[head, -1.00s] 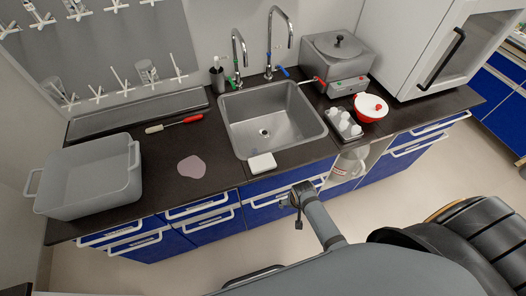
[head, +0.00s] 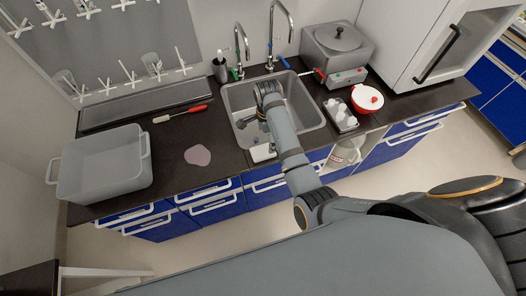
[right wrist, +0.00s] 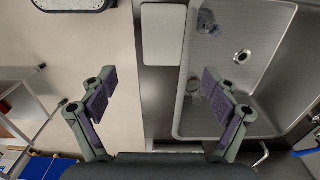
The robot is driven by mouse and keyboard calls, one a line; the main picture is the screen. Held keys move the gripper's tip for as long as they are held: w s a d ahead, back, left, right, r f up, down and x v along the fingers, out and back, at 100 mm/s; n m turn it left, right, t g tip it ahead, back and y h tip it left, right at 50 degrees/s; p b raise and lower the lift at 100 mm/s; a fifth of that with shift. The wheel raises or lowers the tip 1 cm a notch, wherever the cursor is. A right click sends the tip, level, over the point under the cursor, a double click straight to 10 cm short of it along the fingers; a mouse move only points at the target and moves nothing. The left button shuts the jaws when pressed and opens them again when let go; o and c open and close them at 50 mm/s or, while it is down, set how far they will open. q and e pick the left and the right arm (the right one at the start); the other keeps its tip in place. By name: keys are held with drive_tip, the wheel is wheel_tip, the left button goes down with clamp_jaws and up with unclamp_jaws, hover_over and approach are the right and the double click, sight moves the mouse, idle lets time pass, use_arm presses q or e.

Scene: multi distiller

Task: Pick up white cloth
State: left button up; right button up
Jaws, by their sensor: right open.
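The white cloth (head: 263,152) lies flat on the dark counter at the front edge of the sink, partly hidden by my right arm in the head view. In the right wrist view it shows as a white rounded rectangle (right wrist: 163,35), ahead of and between the two fingers. My right gripper (head: 246,121) is above the sink's left front part, close to the cloth and apart from it. In the right wrist view the right gripper (right wrist: 159,85) is wide open and empty. My left gripper is not in view.
The metal sink (head: 303,112) has tall taps behind it. A bottle tray (head: 340,115) and a red-and-white pot (head: 367,98) stand to its right. A pink patch (head: 198,155), a red-handled tool (head: 180,114) and a grey tub (head: 103,165) lie to the left.

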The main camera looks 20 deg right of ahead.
sight(266, 150)
wheel_tip(266, 150, down, 3)
drive_tip(key=shift+w+f, duration=0.1)
drive_tip(key=shift+f+p, duration=0.3)
drive_tip(key=shift+p, duration=0.15)
wheel_tip(266, 150, down, 4)
drive_tip(key=shift+w+p, duration=0.15)
drive_tip(key=shift+p, duration=0.3)
drive_tip(key=shift+f, duration=0.35)
drive_tip(key=c, duration=1.1)
